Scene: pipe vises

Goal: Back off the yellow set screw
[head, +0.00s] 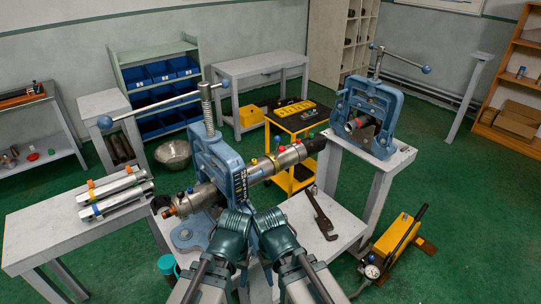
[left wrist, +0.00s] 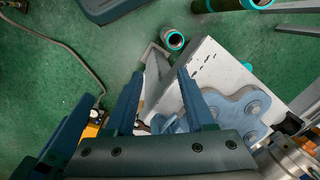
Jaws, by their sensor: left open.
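A steel pipe assembly (head: 290,157) with collars lies through a blue pipe vise (head: 216,153) on the front bench in the head view. Small coloured screw heads sit along it, including a red one (head: 281,149) and a green one. A yellow part (head: 273,161) shows near the red one; it is too small to tell whether it is the yellow set screw. My left gripper (head: 238,212) is in front of the vise, below the pipe. Its fingers are apart and empty in the left wrist view (left wrist: 160,72). My right gripper (head: 268,214) is close beside it, its fingers not clear.
A pipe wrench (head: 322,214) lies on the bench right of my arms. A second blue vise (head: 368,112) stands on a table at right. A yellow pump (head: 397,240) is on the floor.

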